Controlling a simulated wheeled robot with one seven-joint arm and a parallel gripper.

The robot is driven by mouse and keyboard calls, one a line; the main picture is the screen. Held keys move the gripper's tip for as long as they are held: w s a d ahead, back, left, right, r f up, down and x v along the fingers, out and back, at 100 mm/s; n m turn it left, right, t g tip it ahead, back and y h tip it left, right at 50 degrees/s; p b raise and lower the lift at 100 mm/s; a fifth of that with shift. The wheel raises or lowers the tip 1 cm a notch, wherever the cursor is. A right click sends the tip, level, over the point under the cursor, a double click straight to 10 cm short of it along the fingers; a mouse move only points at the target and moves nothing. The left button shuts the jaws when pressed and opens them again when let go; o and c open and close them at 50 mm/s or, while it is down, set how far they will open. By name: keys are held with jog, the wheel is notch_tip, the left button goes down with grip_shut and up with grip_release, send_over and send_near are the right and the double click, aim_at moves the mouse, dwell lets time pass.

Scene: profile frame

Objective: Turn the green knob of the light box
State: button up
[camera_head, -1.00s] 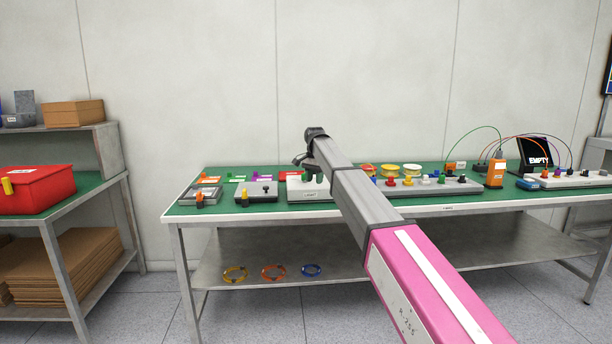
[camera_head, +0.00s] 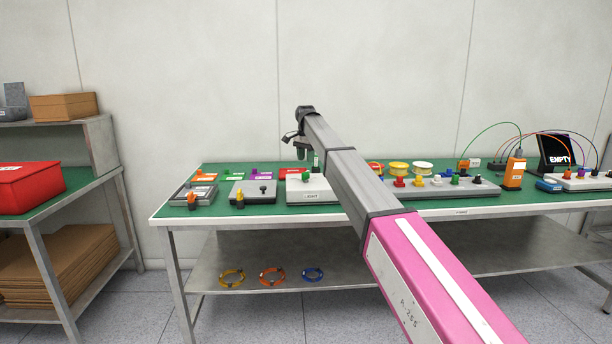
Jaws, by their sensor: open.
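The light box (camera_head: 296,194) is a pale box with a "LIGHT" label on its front, near the front edge of the green-topped table (camera_head: 262,214). Its green knob (camera_head: 306,176) stands on top, toward the left. My gripper (camera_head: 303,156) is open and appears just above the knob in the picture, with a clear gap between them. A small dark green part shows at the gripper's end; I cannot tell what it is. My arm covers the right end of the light box.
A grey box with a small black knob (camera_head: 263,189) and a grey tray (camera_head: 180,196) stand left of the light box. A long box with coloured knobs (camera_head: 440,187) and an orange device (camera_head: 514,170) are to the right. Coloured rings (camera_head: 272,276) lie on the lower shelf.

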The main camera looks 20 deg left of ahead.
aim_at(306, 172)
notch_tip(306, 172, down, 8)
jog(key=shift+r, duration=0.1)
grip_shut()
